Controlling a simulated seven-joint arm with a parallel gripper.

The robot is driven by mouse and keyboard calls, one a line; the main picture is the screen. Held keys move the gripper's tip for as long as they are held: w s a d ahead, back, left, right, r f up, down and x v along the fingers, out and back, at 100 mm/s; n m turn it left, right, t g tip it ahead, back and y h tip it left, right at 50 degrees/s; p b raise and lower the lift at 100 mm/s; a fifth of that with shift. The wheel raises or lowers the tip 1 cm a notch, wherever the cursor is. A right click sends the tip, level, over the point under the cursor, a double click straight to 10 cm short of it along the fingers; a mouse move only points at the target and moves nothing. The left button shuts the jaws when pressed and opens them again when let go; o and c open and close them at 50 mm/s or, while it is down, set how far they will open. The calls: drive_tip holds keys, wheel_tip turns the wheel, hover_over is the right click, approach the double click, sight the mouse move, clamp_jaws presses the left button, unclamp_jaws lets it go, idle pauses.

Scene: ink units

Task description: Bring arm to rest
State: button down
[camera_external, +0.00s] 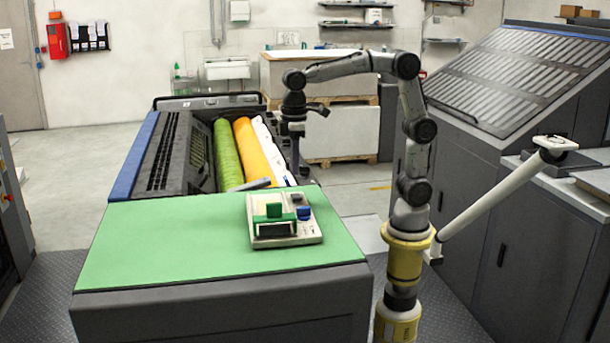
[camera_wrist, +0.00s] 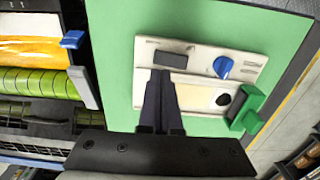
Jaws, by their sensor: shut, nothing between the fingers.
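My arm stretches left from its yellow base column and bends down at the wrist. My gripper (camera_external: 296,172) points down beside the rollers, beyond the far edge of the green-topped table (camera_external: 160,235), apart from anything I can make out. In the wrist view my gripper (camera_wrist: 160,76) has its two dark fingers close together, shut and empty. The fingers overlap a white device (camera_wrist: 195,62) in that view, hiding part of it. In the external view the white device (camera_external: 312,238) sits on the green top, with green and blue parts.
The ink unit holds a green roller (camera_external: 228,155), an orange roller (camera_external: 255,152) and a white one. A white angled bar (camera_external: 495,195) stands right of my base. Large grey machines (camera_external: 520,80) fill the right.

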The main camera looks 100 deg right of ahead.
drive_tip(key=shift+r, duration=0.65)
drive_tip(key=s+r+t, duration=0.3)
drive_tip(key=s+r, duration=0.1)
drive_tip(key=s, duration=0.8)
drive_tip(key=s+f+t, duration=0.2)
drive_tip(key=s+f, duration=0.5)
drive_tip(key=f, duration=0.2)
drive_tip(key=shift+a+t, duration=0.2)
drive_tip(key=shift+t, duration=0.1)
